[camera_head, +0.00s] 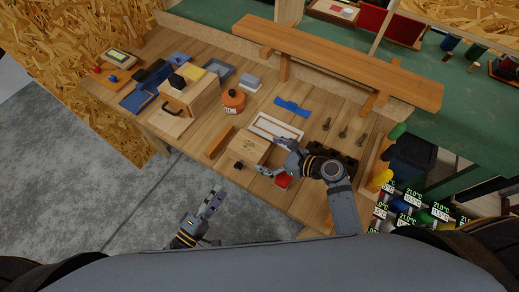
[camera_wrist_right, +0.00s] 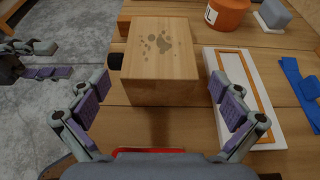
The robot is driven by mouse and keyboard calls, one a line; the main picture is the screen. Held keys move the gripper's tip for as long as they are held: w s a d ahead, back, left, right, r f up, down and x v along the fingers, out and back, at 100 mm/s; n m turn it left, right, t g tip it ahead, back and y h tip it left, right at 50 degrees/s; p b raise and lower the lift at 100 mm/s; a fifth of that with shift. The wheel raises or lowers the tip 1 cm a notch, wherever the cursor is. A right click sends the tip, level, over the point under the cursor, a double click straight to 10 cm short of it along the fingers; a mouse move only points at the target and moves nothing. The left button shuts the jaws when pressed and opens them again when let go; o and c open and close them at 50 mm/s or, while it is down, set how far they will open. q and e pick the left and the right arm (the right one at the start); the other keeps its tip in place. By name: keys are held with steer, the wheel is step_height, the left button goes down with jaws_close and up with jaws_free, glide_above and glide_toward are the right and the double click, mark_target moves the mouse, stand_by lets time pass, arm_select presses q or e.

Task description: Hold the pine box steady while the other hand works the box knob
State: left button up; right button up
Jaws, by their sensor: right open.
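The pine box (camera_head: 249,146) sits on the plank bench, a pale wooden block with dark spots on its top in the right wrist view (camera_wrist_right: 165,55). Its dark knob (camera_head: 238,165) sticks out of its left side in the right wrist view (camera_wrist_right: 115,61). My right gripper (camera_head: 276,158) is open at the box's near right side in the head view. In its wrist view its fingers (camera_wrist_right: 158,102) are wide apart, short of the box, with nothing between them. My left gripper (camera_head: 213,201) is open and empty, off the bench's front edge, apart from the knob.
A white framed panel (camera_head: 277,129) lies close right of the box. An orange canister (camera_head: 233,101) and a blue bracket (camera_head: 292,107) are behind. A red item (camera_head: 283,181) lies near the front edge. A larger wooden box with a handle (camera_head: 190,108) stands at left.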

mark_target(261, 151)
steer(key=x, duration=0.5)
steer(key=shift+w+a, duration=0.15)
steer(key=c, duration=1.2)
